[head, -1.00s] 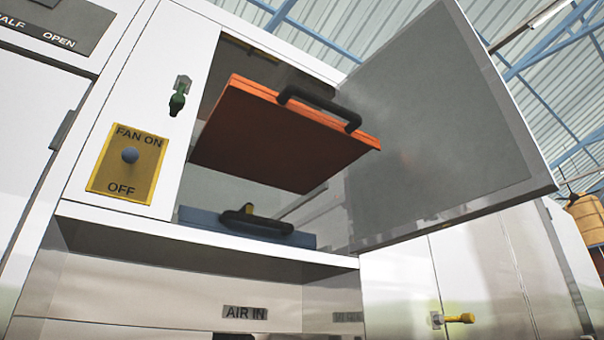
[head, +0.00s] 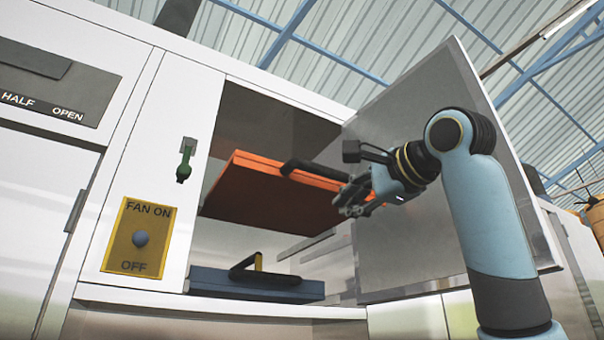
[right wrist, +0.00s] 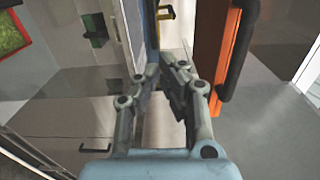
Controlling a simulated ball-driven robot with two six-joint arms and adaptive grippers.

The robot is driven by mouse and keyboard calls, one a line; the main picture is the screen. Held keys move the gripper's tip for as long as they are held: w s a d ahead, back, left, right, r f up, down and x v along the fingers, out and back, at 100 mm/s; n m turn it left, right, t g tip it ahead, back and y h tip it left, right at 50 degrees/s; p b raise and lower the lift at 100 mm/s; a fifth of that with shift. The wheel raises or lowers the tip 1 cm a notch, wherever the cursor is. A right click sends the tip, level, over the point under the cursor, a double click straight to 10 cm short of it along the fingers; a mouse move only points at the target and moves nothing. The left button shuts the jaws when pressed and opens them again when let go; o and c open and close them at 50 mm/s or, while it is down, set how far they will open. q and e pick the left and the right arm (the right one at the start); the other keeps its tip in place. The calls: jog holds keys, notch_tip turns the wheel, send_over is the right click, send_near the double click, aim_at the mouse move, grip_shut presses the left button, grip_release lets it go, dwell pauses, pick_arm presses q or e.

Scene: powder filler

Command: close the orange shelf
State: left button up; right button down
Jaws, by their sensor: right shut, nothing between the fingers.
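The orange shelf (head: 262,195) sticks out of the open cabinet in the head view, with a black handle (head: 315,173) on its front edge. In the right wrist view the orange shelf (right wrist: 207,58) and its black handle (right wrist: 238,55) stand upright in the picture, to the right of the fingers. My right gripper (head: 350,205) is shut and empty, by the right end of the shelf's front. Its fingers (right wrist: 177,68) also show in the right wrist view. I cannot tell whether they touch the shelf. My left gripper is not in view.
A blue shelf (head: 255,287) with a black handle lies below the orange one. The grey cabinet door (head: 400,245) stands open on the right, behind my right arm. A yellow fan switch plate (head: 138,237) and a green latch (head: 186,160) are on the left panel.

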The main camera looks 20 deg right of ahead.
jog(key=s+r+t+p, duration=0.15)
jog(key=s+r, duration=0.35)
jog(key=r, duration=0.6)
jog(key=p, duration=0.7)
send_near(317, 166)
jog(key=shift+t, duration=0.45)
jog(key=x, duration=0.6)
jog(key=shift+w+a+f, duration=0.15)
jog(key=shift+w+a, duration=0.1)
jog(key=shift+w, duration=0.15)
jog(key=shift+w+f, duration=0.1)
jog(key=shift+w, duration=0.2)
jog(key=shift+d, duration=0.15)
